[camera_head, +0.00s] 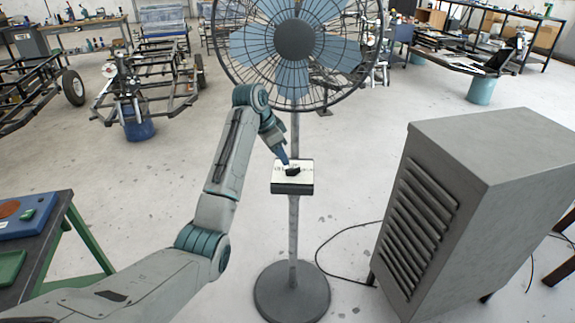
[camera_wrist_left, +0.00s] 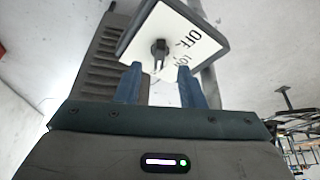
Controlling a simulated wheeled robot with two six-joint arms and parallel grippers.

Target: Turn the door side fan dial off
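The fan's black dial (camera_head: 292,171) sits on the white-faced control box (camera_head: 293,188) on the fan's pole. In the left wrist view, the dial (camera_wrist_left: 160,48) is a dark knob on the white panel, with the printed words OFF and LOW to its right. Which mark the dial points to cannot be told. My left gripper (camera_head: 284,160) is at the box's upper left edge in the head view. In the wrist view its two blue fingers (camera_wrist_left: 159,68) are spread apart, with the dial just beyond the gap between their tips. Nothing is held. My right gripper is out of view.
The fan's blue-bladed caged head (camera_head: 294,40) stands above the box, and its round base (camera_head: 291,292) is on the floor. A grey louvred cabinet (camera_head: 470,190) stands close on the right. A green-framed table (camera_head: 68,230) is at the left.

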